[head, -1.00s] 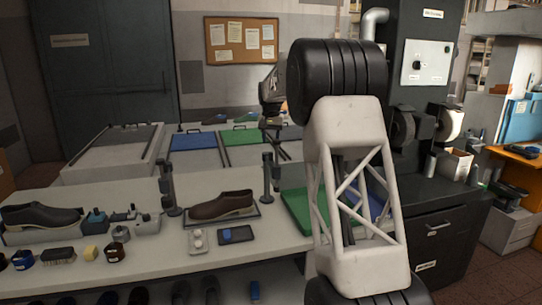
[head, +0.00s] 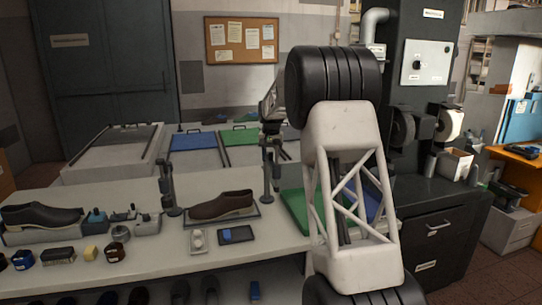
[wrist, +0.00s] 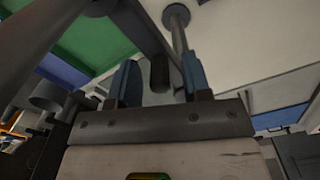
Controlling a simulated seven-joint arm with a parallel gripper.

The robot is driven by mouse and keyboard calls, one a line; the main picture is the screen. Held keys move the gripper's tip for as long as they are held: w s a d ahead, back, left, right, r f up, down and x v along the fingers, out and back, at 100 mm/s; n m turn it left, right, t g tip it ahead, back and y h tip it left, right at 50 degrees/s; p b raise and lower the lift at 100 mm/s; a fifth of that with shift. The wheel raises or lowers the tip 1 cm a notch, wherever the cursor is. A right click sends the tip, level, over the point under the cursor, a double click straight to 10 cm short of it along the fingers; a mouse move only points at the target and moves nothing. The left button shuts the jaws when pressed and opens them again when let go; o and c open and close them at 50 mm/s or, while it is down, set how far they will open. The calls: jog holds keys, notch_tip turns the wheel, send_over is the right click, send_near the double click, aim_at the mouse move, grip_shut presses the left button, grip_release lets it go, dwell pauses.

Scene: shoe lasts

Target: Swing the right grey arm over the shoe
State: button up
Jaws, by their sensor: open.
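The brown shoe (head: 222,204) lies on a dark plate on the white bench, between two upright grey posts. The right grey arm (head: 268,184) stands upright just right of the shoe, and my gripper (head: 271,150) is at its top in the head view. The left grey arm (head: 167,186) also stands upright. In the wrist view my gripper (wrist: 160,62) has its two blue-grey fingers apart, with a dark cylindrical end (wrist: 159,73) between them. A grey rod with a round foot (wrist: 176,14) shows beyond. I cannot tell whether the fingers touch the dark end.
A green mat (head: 296,208) lies right of the post, partly behind my arm. In front of the shoe are a small tray with round white items (head: 198,240) and a dark pad (head: 236,235). A dark shoe (head: 42,215) and several small tools stand at left.

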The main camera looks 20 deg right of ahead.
jog(key=shift+c, duration=0.2)
grip_shut()
jog(key=shift+a, duration=0.1)
jog(key=w+a+m, duration=0.4)
jog(key=a+m, duration=0.2)
jog(key=m, duration=0.6)
dwell(0.5)
jog(key=shift+a+r+m, duration=0.1)
jog(key=shift+a+m, duration=0.05)
jog(key=shift+m, duration=0.15)
